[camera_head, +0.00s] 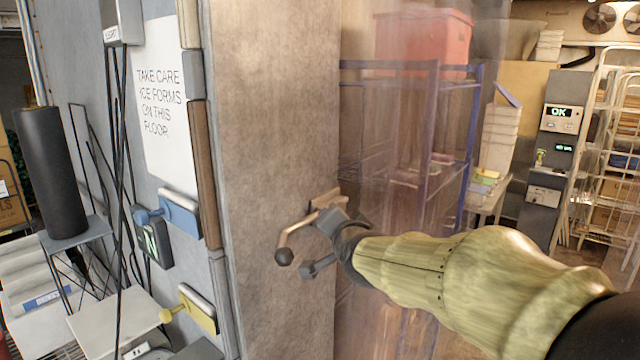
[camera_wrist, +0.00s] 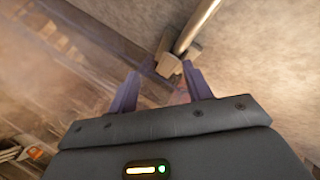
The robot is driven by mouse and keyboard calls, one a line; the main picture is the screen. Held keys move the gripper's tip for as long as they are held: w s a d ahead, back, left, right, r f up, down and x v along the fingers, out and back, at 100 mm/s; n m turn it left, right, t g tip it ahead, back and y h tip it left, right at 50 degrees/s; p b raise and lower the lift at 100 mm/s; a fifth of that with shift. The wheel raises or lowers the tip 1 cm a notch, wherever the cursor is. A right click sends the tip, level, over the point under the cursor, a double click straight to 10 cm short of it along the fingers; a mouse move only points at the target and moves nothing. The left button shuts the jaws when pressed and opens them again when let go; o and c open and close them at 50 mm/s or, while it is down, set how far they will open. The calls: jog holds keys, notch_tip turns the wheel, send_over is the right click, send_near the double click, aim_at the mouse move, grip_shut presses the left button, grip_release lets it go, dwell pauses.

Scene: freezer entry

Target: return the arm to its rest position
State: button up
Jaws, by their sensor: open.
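My gripper (camera_head: 313,247) is in front of the tan panel (camera_head: 265,130), at a metal handle (camera_head: 300,234) with a dark round end. In the wrist view my gripper (camera_wrist: 160,85) has its two fingers apart. The handle's bar (camera_wrist: 198,25) and its mount (camera_wrist: 168,65) show at and just beyond the fingertips, and nothing is clamped between them. Whether a finger touches the handle I cannot tell. My arm, in a yellow-green padded sleeve, reaches in from the lower right of the head view. Its rest position is not marked in view.
A translucent strip curtain (camera_head: 395,150) hangs right of the panel, before a blue rack (camera_head: 470,130) with a red bin (camera_head: 424,40). On the left wall are a blue lever (camera_head: 180,215), a yellow lever (camera_head: 197,308) and a warning sign (camera_head: 162,100). Wire racks (camera_head: 612,130) stand far right.

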jog(key=s+d+f+n+g+h, duration=0.1)
jog(key=s+d+f+n+g, duration=0.15)
jog(key=s+f, duration=0.45)
jog(key=s+d+f+n+g, duration=0.2)
jog(key=d+f+g, duration=0.2)
jog(key=f, duration=0.7)
jog(key=s+d+f+n+g, duration=0.1)
jog(key=s+d+f+g, duration=0.1)
jog(key=s+f, duration=0.3)
jog(key=s+d+f+n+g+h, duration=0.1)
jog(key=s+d+f+n+g, duration=0.1)
jog(key=s+f, duration=0.3)
jog(key=s+d+g+b, duration=0.1)
jog(key=s, duration=0.3)
jog(key=shift+d+h, duration=0.2)
jog(key=shift+h, duration=0.1)
jog(key=shift+w+f+g, duration=0.1)
jog(key=shift+w+g, duration=0.1)
jog(key=shift+g, duration=0.05)
